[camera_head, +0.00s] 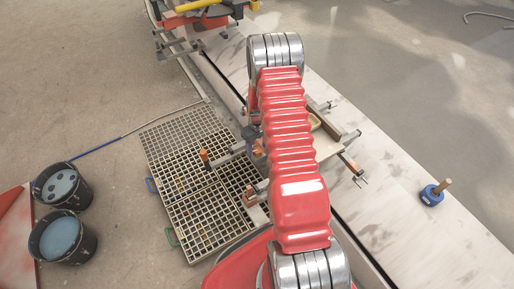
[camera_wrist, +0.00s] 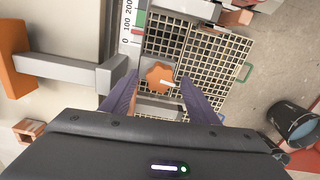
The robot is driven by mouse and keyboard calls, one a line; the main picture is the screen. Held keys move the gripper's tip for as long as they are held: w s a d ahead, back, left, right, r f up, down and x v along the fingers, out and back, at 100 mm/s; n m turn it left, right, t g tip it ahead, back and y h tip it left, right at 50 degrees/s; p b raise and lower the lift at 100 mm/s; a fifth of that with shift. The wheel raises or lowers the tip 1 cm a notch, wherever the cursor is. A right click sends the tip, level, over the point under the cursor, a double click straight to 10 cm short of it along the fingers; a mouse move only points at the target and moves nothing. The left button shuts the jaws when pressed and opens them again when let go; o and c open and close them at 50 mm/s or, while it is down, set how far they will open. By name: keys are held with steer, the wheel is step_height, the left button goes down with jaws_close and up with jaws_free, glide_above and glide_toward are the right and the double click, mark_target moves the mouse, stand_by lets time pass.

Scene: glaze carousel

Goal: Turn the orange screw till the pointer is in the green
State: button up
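The orange screw (camera_wrist: 158,74) has a lobed head and shows in the middle of the wrist view, with a pale bar at its right side. My gripper (camera_wrist: 158,80) is open, with one dark finger to the left of the screw head and one to the right. Gaps show between the fingers and the head; I cannot tell whether the tips are level with it. A white scale (camera_wrist: 127,28) marked 0, 100, 200 stands above left, with green and red patches along its edge. I cannot make out the pointer. In the head view my red arm covers much of this area.
Floor gratings (camera_head: 190,150) lie left of my arm, with two dark buckets (camera_head: 62,240) farther left. A grey bar with an orange end (camera_wrist: 15,62) lies left of my gripper in the wrist view. A blue-based object (camera_head: 432,194) stands on the pale strip at right.

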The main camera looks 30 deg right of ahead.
mark_target(257, 150)
steer(key=shift+r, duration=0.1)
step_height(257, 150, up, 14)
steer(key=shift+f, duration=0.25)
stand_by(0.6)
steer(key=shift+s, duration=0.1)
stand_by(0.5)
steer(key=s+a+r+t, duration=0.2)
steer(key=s+a+r, duration=0.6)
steer(key=r, duration=0.3)
steer(key=s+a+r+t, duration=0.1)
steer(key=s+a+r, duration=0.7)
steer(key=r, duration=0.3)
steer(key=s+a+r+t, duration=0.2)
steer(key=s+a+r, duration=0.6)
steer(key=r, duration=0.4)
steer(key=shift+a+t, duration=0.3)
steer(key=shift+a, duration=0.45)
steer(key=shift+s, duration=0.1)
steer(key=c, duration=0.6)
